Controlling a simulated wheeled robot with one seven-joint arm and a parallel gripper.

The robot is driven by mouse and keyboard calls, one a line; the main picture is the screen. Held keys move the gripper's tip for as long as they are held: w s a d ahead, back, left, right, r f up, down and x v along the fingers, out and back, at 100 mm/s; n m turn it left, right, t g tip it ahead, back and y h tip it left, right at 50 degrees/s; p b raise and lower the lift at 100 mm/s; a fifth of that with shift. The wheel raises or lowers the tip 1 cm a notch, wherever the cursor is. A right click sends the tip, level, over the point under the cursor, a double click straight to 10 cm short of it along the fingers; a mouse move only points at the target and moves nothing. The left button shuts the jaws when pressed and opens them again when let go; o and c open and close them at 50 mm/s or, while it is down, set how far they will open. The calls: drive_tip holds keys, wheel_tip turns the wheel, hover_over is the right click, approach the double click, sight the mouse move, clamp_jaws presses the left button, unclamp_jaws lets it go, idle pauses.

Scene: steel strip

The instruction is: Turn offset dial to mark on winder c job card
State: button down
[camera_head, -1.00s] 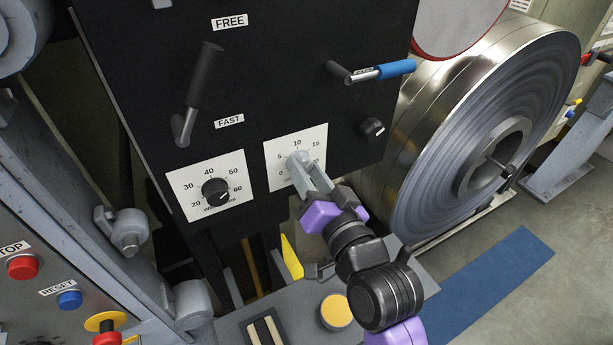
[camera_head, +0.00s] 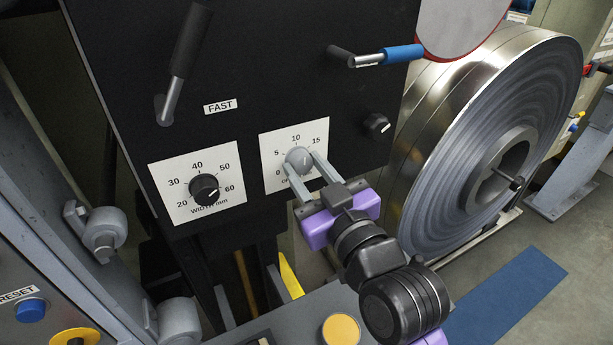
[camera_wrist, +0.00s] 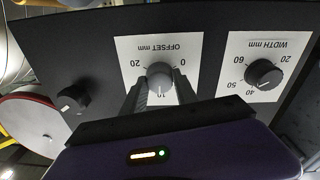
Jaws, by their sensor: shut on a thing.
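The offset dial is a grey round knob (camera_head: 299,158) on a white scale plate (camera_head: 270,178) low on the black panel. My gripper (camera_head: 303,164) is shut on this knob, one finger on each side. In the wrist view the knob (camera_wrist: 160,73) sits between my two fingers (camera_wrist: 161,92), below the words OFFSET mm, which appear upside down. I cannot read the knob's pointer clearly. No winder C job card can be made out in these frames.
A black width dial (camera_head: 204,189) is left of the offset dial, and a small black knob (camera_head: 377,123) is up right. A blue-handled lever (camera_head: 402,54) and a black lever (camera_head: 181,65) stick out above. A large steel coil (camera_head: 490,140) stands at right.

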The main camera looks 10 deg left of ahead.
drive_tip(key=shift+n, duration=0.3)
drive_tip(key=c, duration=0.9)
unclamp_jaws()
drive_tip(key=shift+c, duration=0.2)
drive_tip(key=b+v, duration=0.1)
drive_tip(key=v, duration=0.6)
drive_tip(key=shift+s+d, duration=0.25)
drive_tip(key=shift+s, duration=0.1)
